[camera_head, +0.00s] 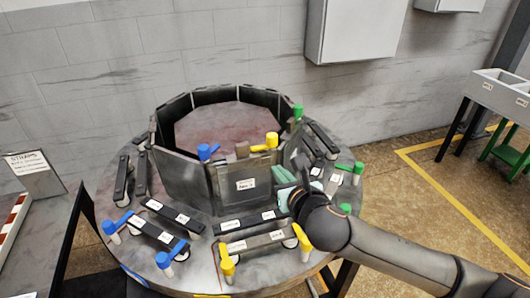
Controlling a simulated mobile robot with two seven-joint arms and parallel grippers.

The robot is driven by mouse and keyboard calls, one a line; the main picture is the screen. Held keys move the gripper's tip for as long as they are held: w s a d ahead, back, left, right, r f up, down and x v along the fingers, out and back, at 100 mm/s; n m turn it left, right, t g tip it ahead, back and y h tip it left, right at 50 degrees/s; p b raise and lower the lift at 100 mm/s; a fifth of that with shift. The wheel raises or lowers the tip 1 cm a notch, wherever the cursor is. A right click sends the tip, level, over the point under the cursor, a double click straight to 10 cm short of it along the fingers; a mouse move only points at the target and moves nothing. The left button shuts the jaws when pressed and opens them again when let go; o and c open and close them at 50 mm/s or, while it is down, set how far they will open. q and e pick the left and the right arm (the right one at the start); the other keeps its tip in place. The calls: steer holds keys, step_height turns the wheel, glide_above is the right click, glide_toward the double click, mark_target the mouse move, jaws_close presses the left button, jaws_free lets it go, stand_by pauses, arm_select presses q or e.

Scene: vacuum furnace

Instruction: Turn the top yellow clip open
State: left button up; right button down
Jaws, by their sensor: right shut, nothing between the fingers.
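The top yellow clip (271,140) sits at the upper edge of a labelled dark panel (231,186) on the round furnace. A yellow bar runs left from its upright knob along the panel's edge. My right arm comes in from the lower right, and its right gripper (284,174) is just below and slightly right of this clip, near the panel's right side. The gripper is shut and empty, apart from the clip in the picture. Its fingertips are small and partly hidden by the wrist. My left gripper is out of view.
Lower yellow clips (227,267) stand on the furnace rim (205,275). A blue top clip (207,151) and a green top clip (297,112) flank the yellow one. Labelled dark bars (167,233) lie around the rim. A side table (42,240) stands left.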

glide_toward(260, 149)
steer(key=x, duration=0.4)
steer(key=shift+w+f, duration=0.25)
steer(key=shift+w+a, duration=0.25)
steer(key=shift+w, duration=0.65)
steer(key=shift+a, duration=0.1)
